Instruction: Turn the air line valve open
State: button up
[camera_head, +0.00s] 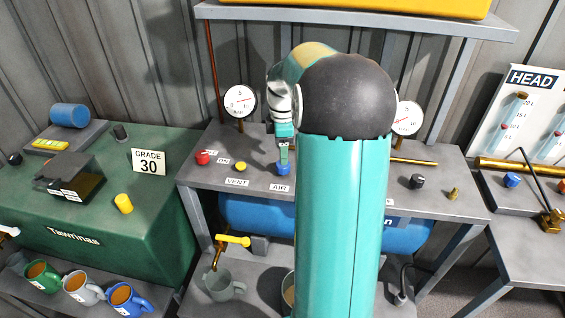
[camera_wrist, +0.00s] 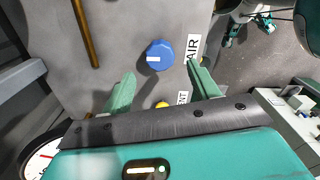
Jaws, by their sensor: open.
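The air line valve is a round blue knob (camera_head: 283,168) on the grey bench top, beside a label reading AIR (camera_head: 280,187). In the wrist view the blue knob (camera_wrist: 160,55) has a white mark pointing left, and the AIR label (camera_wrist: 193,47) is to its right. My gripper (camera_head: 284,150) is right above the knob in the head view. In the wrist view my gripper (camera_wrist: 160,83) is open, its two green fingers apart, with the knob beyond and between the tips. Whether the fingers touch the knob cannot be told.
A yellow knob (camera_head: 239,167) by a VENT label and a red knob (camera_head: 202,157) stand left of the blue one. A pressure gauge (camera_head: 240,101) stands behind. A brass rod (camera_wrist: 85,33) lies left in the wrist view. My arm hides the bench's middle.

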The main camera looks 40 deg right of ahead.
aim_at(283, 169)
notch_tip(283, 169, down, 6)
jog(key=shift+r, duration=0.1)
jog(key=c, duration=1)
